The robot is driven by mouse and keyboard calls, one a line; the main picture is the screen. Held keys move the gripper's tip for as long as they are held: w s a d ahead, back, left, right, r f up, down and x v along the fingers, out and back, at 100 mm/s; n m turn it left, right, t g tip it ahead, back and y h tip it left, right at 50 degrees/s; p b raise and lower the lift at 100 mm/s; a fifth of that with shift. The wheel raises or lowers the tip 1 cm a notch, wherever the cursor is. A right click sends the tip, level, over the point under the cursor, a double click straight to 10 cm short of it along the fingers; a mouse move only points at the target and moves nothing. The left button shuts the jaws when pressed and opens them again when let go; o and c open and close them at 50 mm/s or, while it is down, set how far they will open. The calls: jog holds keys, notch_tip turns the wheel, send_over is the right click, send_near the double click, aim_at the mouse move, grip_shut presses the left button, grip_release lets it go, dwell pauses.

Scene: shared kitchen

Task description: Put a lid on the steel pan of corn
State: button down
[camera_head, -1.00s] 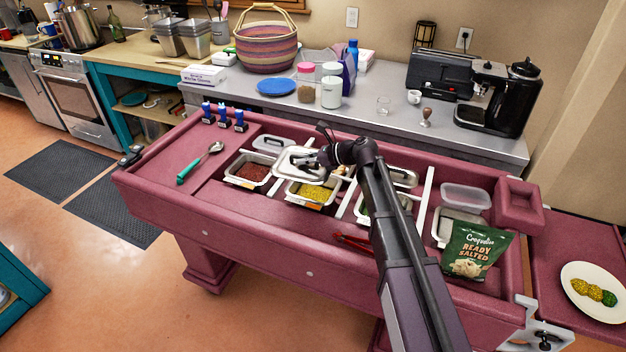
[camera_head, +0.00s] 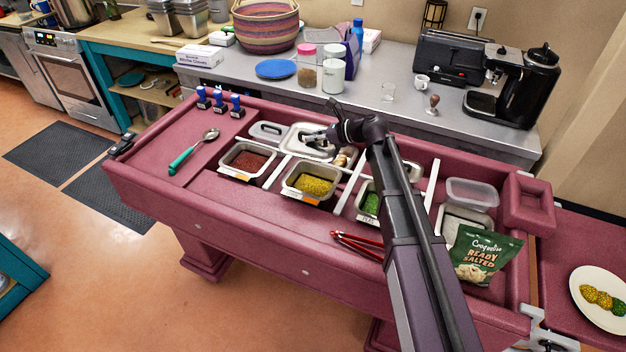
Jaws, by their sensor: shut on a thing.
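The steel pan of corn (camera_head: 296,181) sits in the purple counter's well, uncovered, with the yellow corn (camera_head: 314,186) in plain view. My gripper (camera_head: 326,136) is shut on a steel lid (camera_head: 300,146) just behind the corn pan. The lid is not over the corn. I cannot tell whether the lid touches what lies under it. My gripper and wrist hide the lid's right part.
A pan of dark red food (camera_head: 246,161) stands left of the corn, a pan of green food (camera_head: 371,203) to its right. Another lid (camera_head: 268,131) lies behind the red pan. Red tongs (camera_head: 358,245) and a chip bag (camera_head: 482,256) lie at the right.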

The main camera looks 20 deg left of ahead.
jog(key=shift+s+a, duration=0.1)
jog(key=shift+s, duration=0.05)
jog(key=shift+s+d+f, duration=0.2)
jog(key=shift+f, duration=0.05)
jog(key=s+d+f+b, duration=0.3)
jog(key=d+b, duration=0.1)
jog(key=d, duration=0.3)
jog(key=s+d+f+m+t+b, duration=0.1)
jog(key=s+d+f+b, duration=0.2)
jog(key=d, duration=0.4)
jog(key=shift+s+f+b, duration=0.2)
jog(key=shift+f+b, duration=0.3)
jog(key=shift+f, duration=0.3)
jog(key=shift+a, duration=0.1)
jog(key=w+a, duration=0.3)
jog(key=a, duration=0.4)
jog(key=w+a+f+b, duration=0.1)
jog(key=w+a, duration=0.3)
jog(key=a, duration=0.3)
jog(key=shift+a+f, duration=0.15)
jog(key=shift+f, duration=0.1)
jog(key=shift+b, duration=0.35)
jog(key=shift+f+b, duration=1.7)
jog(key=shift+f, duration=0.1)
jog(key=shift+f+b, duration=0.6)
